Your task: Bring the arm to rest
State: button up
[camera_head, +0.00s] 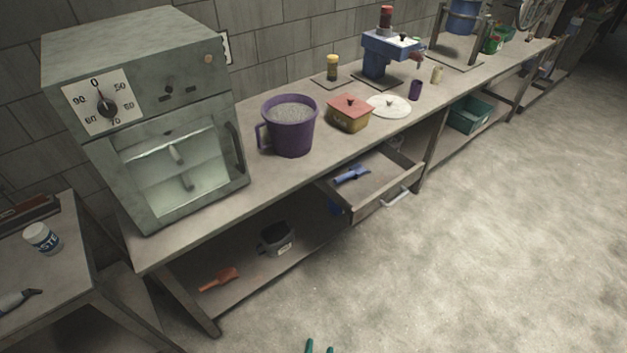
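Only the two teal fingertips of my gripper (319,347) show, at the bottom edge of the head view. They stand apart with bare floor visible between them, and nothing is held there. The rest of my arm is out of the picture. The fingertips appear over the open floor, in front of the long workbench (215,180) and apart from it.
An open drawer (385,205) with a blue tool juts out from the workbench. On the bench are a grey oven (150,115), a purple mug (290,128) and a lidded box (349,114). A side table (70,265) stands left. Floor (480,270) at right is clear.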

jog(key=s+a+r+n+t, duration=0.1)
jog(key=s+r+n+t, duration=0.2)
jog(key=s+r, duration=0.9)
jog(key=shift+s+a+r+n+y, duration=0.3)
jog(key=shift+s+r+n, duration=0.15)
jog(key=shift+n, duration=0.95)
jog(key=shift+c, duration=0.3)
